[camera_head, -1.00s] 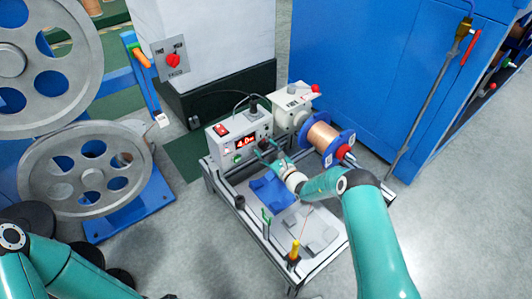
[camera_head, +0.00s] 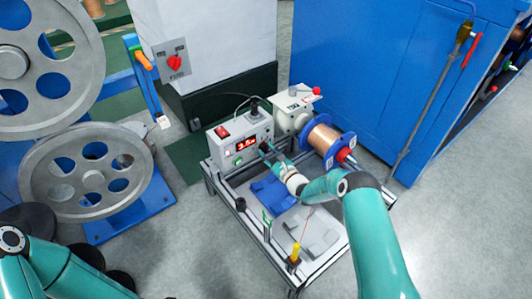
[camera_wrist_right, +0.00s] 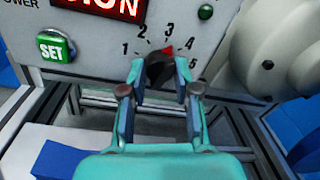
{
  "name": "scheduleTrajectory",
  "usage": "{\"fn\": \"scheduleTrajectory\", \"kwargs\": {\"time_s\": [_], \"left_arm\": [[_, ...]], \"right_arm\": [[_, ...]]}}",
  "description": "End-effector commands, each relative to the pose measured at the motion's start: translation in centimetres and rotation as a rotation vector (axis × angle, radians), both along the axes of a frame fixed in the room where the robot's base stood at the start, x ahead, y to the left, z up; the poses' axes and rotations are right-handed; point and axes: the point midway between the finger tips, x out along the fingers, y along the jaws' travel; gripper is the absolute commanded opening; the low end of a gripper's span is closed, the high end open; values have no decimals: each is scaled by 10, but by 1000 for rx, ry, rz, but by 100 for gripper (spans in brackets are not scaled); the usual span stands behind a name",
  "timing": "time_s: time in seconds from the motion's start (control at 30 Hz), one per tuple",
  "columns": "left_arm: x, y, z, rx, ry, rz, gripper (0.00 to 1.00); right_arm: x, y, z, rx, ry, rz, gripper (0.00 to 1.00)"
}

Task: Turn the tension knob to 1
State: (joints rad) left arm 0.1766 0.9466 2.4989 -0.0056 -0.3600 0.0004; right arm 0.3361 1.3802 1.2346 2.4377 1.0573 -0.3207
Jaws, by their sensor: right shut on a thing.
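The tension knob (camera_wrist_right: 158,68) is black with a red pointer, on the front of the white control box (camera_head: 240,135). In the right wrist view its pointer stands between 3 and 4 on the printed scale, which runs from 1 to 5. My right gripper (camera_wrist_right: 160,75) is shut on the knob, one finger on each side. In the head view the right gripper (camera_head: 275,156) reaches the box front and largely hides the knob. The red display (camera_head: 246,143) appears to read 3.5. My left arm is at the lower left; its gripper is not in view.
A green SET button (camera_wrist_right: 55,47) is left of the knob. A copper wire spool (camera_head: 322,138) with blue flanges stands right of the box. Large grey wheels (camera_head: 90,172) stand at left.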

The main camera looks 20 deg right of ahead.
Motion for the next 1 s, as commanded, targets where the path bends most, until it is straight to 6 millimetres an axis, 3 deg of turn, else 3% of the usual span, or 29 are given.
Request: {"fn": "scheduleTrajectory", "kwargs": {"time_s": [0.37, 1.0], "left_arm": [[0, 0, 1, 0, 0, 0, 40], [0, 0, 3, 0, 0, 0, 40]], "right_arm": [[-2, 4, -5, -215, -71, 9, 0], [-2, 5, -8, -783, -274, 12, 0]]}}
